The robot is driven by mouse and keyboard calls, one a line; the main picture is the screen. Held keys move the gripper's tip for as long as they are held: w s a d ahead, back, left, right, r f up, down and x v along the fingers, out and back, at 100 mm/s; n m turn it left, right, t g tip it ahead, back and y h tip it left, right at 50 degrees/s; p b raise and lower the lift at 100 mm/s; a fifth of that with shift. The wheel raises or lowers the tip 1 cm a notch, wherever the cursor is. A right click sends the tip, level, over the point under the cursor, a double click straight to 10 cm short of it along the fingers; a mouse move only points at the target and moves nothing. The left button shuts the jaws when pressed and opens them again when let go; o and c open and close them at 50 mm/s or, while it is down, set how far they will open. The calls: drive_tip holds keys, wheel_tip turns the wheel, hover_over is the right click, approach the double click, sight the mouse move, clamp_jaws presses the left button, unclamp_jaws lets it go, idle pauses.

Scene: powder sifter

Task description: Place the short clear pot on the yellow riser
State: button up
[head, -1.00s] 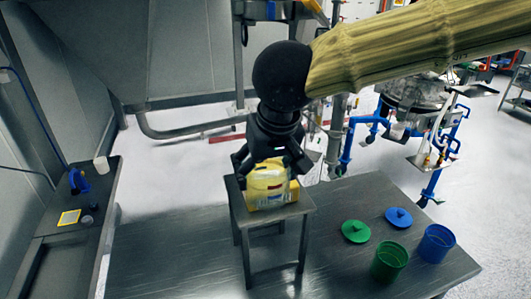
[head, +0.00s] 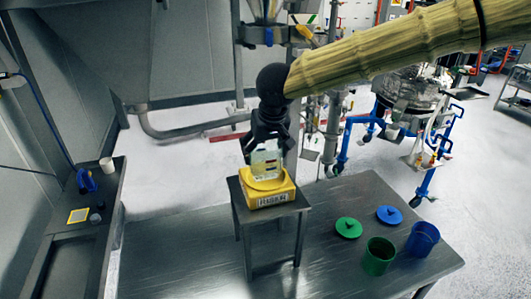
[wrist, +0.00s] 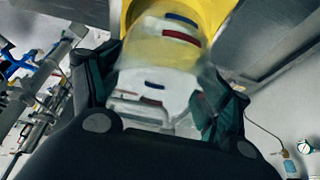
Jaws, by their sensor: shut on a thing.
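My gripper (head: 267,150) points down and is shut on the short clear pot (head: 266,163), with a finger on either side of it. The pot is see-through with small coloured marks. It fills the middle of the wrist view (wrist: 158,85), between the dark fingers. The yellow riser (head: 268,198) sits on a small metal stand, its labelled front showing. The pot is upright over the riser's top, its bottom close to it; I cannot tell whether they touch. Yellow of the riser shows beyond the pot in the wrist view (wrist: 217,14).
The small metal stand (head: 241,212) rises from a steel table (head: 180,262). Green (head: 378,256) and blue (head: 422,240) pots stand at the right, with a green lid (head: 348,228) and a blue lid (head: 389,215) behind. A side bench (head: 82,232) is at the left.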

drive_tip(key=x, duration=0.3)
drive_tip(key=shift+w+d+r+p, duration=0.1)
drive_tip(key=shift+p, duration=0.2)
drive_tip(key=shift+s+d+r, duration=0.15)
drive_tip(key=shift+s, duration=0.4)
drive_tip(key=shift+w+f, duration=0.2)
drive_tip(key=shift+f, duration=0.05)
drive_tip(key=o, duration=1.2)
drive_tip(key=shift+w, duration=0.15)
drive_tip(key=shift+o, duration=0.2)
drive_tip(key=shift+s, duration=0.25)
drive_tip(key=shift+w+r, duration=0.1)
drive_tip(key=shift+w, duration=0.1)
